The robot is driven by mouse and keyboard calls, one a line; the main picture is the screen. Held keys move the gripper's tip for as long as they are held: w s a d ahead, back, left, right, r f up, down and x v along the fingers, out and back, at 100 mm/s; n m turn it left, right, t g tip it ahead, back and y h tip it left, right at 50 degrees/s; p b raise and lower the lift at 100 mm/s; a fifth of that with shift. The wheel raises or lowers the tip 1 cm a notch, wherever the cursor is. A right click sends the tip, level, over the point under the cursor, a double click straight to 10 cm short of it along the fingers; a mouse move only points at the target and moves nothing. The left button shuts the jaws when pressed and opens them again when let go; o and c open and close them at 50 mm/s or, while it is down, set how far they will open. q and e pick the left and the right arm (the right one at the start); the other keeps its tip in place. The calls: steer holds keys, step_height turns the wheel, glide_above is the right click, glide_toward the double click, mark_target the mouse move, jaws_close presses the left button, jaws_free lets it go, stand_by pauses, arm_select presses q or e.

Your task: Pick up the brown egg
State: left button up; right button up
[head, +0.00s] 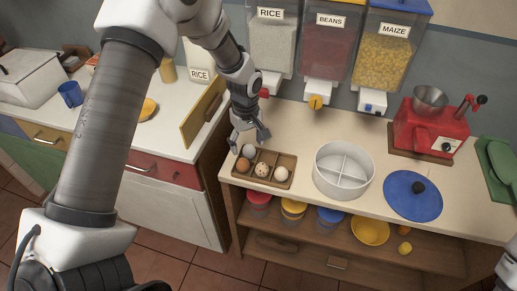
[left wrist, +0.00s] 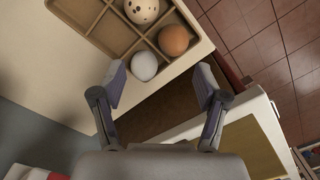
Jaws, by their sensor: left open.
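The brown egg (head: 243,165) sits in a near left compartment of a wooden egg tray (head: 271,157) on the counter. The brown egg (left wrist: 174,39) also shows in the left wrist view, beside a white egg (left wrist: 143,66) and a speckled egg (left wrist: 141,10). My left gripper (head: 250,137) is above the tray's far left end, just behind the white egg (head: 249,151). In the left wrist view my left gripper (left wrist: 161,80) is open and empty, its fingers apart with the white egg near the gap. The brown egg lies beyond the fingertips. My right gripper is not in view.
A speckled egg (head: 262,170) and a pale egg (head: 281,174) share the tray. A round white divided container (head: 343,170) and a blue lid (head: 412,195) lie to the right. Dispensers (head: 330,45) hang behind. A yellow board (head: 203,112) stands left of the gripper.

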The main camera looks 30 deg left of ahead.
mark_target(242, 160)
arm_select(q)
steer(key=shift+w+f, duration=0.3)
steer(key=shift+w, duration=0.2)
steer(key=s, duration=0.1)
steer(key=s+f+p, duration=0.1)
steer(key=s, duration=0.1)
steer(key=shift+s+a+f, duration=0.15)
steer(key=shift+s+f, duration=0.1)
steer(key=shift+s, duration=0.15)
steer(key=shift+s+a+f+p, duration=0.15)
steer(key=shift+s+f+p, duration=0.05)
steer(key=shift+f+p, duration=0.5)
steer(key=f, duration=0.1)
steer(key=w+f, duration=0.1)
steer(key=f, duration=0.1)
steer(key=shift+w+f, duration=0.3)
steer(key=shift+w, duration=0.05)
steer(key=shift+s+r, duration=0.3)
steer(key=shift+s, duration=0.05)
steer(key=c, duration=0.3)
steer(key=shift+s, duration=0.1)
steer(key=c, duration=0.4)
steer(key=shift+w, duration=0.2)
steer(key=shift+c, duration=0.4)
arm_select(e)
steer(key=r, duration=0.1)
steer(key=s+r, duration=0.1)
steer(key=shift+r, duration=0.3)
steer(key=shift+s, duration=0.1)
